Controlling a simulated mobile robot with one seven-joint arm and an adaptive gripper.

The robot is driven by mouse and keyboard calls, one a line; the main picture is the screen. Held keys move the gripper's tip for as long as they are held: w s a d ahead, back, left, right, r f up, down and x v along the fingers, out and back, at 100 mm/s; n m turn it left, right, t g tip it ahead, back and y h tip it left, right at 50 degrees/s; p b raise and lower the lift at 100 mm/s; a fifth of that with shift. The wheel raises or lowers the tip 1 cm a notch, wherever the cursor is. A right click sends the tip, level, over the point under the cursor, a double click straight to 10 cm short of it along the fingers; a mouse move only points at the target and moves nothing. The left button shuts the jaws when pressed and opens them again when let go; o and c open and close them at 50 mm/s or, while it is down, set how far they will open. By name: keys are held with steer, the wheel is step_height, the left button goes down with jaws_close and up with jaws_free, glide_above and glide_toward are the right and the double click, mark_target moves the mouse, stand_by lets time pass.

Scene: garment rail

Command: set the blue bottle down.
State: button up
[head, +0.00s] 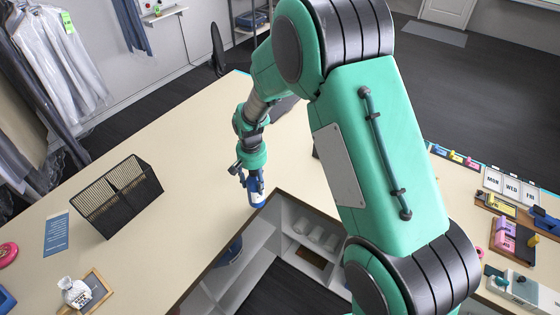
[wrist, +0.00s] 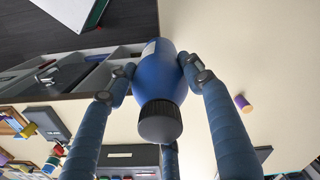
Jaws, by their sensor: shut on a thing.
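The blue bottle (head: 257,192) has a dark cap and stands out near the inner edge of the beige counter (head: 190,200) in the head view. My gripper (head: 254,178) is shut on the bottle from above. In the wrist view the blue bottle (wrist: 158,80) sits between the blue fingers of my gripper (wrist: 160,78), with its black cap toward the camera. The bottle's base is hidden in the wrist view, and I cannot tell whether it touches the counter.
A black wire basket (head: 118,195) stands on the counter to the left. Open shelves (head: 305,240) lie below the counter's inner edge, close to the bottle. A small purple and orange cylinder (wrist: 243,103) is on the beige surface. The counter between basket and bottle is clear.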

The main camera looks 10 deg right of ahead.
steer(key=w+d+m, duration=0.3)
steer(key=w+d, duration=0.8)
steer(key=d, duration=0.5)
steer(key=shift+a, duration=0.1)
steer(key=w+f+p, duration=0.1)
steer(key=w+p, duration=0.1)
steer(key=w, duration=1.4)
steer(key=shift+a+f, duration=0.15)
steer(key=shift+f, duration=0.1)
steer(key=shift+f, duration=0.1)
steer(key=shift+f+p, duration=0.65)
steer(key=shift+f, duration=1.15)
steer(key=o, duration=1.8)
steer(key=shift+s, duration=0.1)
steer(key=shift+r, duration=0.2)
